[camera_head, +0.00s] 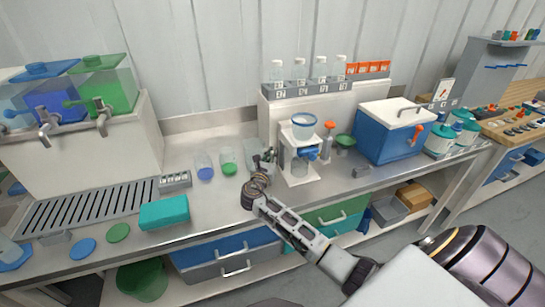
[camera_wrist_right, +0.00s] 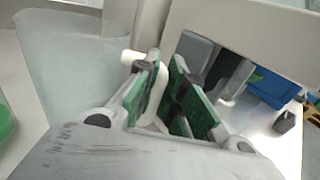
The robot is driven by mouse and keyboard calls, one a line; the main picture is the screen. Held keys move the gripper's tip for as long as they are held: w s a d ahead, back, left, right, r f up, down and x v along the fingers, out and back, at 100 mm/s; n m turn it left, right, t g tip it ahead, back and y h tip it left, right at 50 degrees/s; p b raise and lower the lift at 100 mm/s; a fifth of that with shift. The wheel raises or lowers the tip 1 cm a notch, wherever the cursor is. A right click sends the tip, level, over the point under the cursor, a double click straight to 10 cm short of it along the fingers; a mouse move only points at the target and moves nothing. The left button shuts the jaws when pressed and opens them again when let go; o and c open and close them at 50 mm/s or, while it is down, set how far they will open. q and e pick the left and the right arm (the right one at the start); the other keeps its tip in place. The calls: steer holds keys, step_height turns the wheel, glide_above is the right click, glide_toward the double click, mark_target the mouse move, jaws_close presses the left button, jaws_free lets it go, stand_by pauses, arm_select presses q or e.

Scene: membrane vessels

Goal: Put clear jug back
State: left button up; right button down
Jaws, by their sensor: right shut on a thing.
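The clear jug (camera_head: 252,149) stands upright on the steel counter, partly hidden behind my right gripper. In the right wrist view it is the large frosted, see-through vessel (camera_wrist_right: 75,72) at the left, with a pale handle (camera_wrist_right: 133,60). My right gripper (camera_head: 266,160) is at the jug's handle side. In the wrist view its green-padded fingers (camera_wrist_right: 170,88) are shut on the handle. Whether the jug's base touches the counter is hidden. My left gripper is not in view.
A jug with blue liquid (camera_head: 205,168) and one with green liquid (camera_head: 229,165) stand just left. A white filter stand (camera_head: 299,160) is close on the right. A teal box (camera_head: 164,212) lies at the front left. Tanks with taps (camera_head: 108,95) stand at the left.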

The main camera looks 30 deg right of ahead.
steer(key=shift+f, duration=0.1)
steer(key=c, duration=1.8)
jaws_free()
steer(key=shift+s+a, duration=0.35)
steer(key=shift+a, duration=0.05)
steer(key=v, duration=0.4)
steer(key=shift+s+a, duration=0.1)
steer(key=shift+a, duration=0.05)
steer(key=v, duration=0.4)
steer(key=shift+s+a, duration=0.25)
steer(key=shift+a, duration=0.05)
steer(key=shift+s+a, duration=0.45)
steer(key=shift+a, duration=0.05)
steer(key=shift+s+a+r, duration=0.15)
steer(key=shift+a+r, duration=0.05)
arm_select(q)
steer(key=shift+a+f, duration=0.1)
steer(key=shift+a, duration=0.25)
